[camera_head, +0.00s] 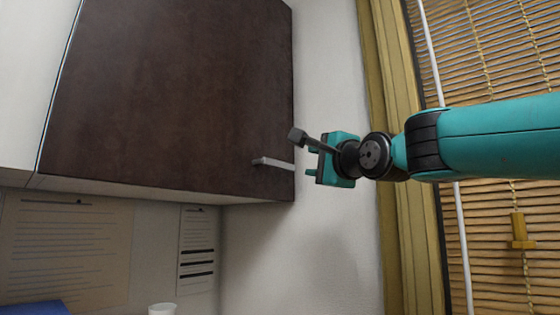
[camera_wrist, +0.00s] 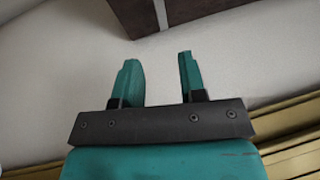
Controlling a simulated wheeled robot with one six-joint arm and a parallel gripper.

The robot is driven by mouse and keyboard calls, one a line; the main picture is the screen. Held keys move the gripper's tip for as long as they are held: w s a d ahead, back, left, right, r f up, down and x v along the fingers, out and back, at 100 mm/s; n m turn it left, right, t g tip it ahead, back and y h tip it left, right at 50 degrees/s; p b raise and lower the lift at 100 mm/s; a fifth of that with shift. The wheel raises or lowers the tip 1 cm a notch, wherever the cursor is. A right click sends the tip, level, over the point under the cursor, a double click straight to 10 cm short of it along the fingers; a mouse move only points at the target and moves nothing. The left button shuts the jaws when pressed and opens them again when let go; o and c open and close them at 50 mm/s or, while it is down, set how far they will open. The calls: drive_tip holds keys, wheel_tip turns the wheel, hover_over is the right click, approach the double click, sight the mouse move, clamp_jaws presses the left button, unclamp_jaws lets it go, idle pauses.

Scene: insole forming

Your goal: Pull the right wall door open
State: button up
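The right wall door (camera_head: 175,90) is a dark brown cabinet front in the head view, and it looks shut. Its light metal handle (camera_head: 272,163) is near the lower right corner. My gripper (camera_head: 311,161) is just right of the handle, apart from it, with its fingers pointing left toward it. In the wrist view my gripper (camera_wrist: 158,60) is open and empty. There the handle (camera_wrist: 160,14) is beyond the fingertips, in line with the gap between them, and a strip of the brown door (camera_wrist: 200,8) shows at the top.
A white cabinet front (camera_head: 30,80) adjoins the door on the left. A window with blinds (camera_head: 500,60) and a yellow frame (camera_head: 385,80) is on the right, behind my arm. Papers (camera_head: 196,250) hang below the cabinet, and a white cup (camera_head: 162,309) stands at the bottom edge.

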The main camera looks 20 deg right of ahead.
sight(280, 165)
drive_tip(key=p+x, duration=0.9)
drive_tip(key=x, duration=0.8)
drive_tip(key=shift+p, duration=0.4)
clamp_jaws()
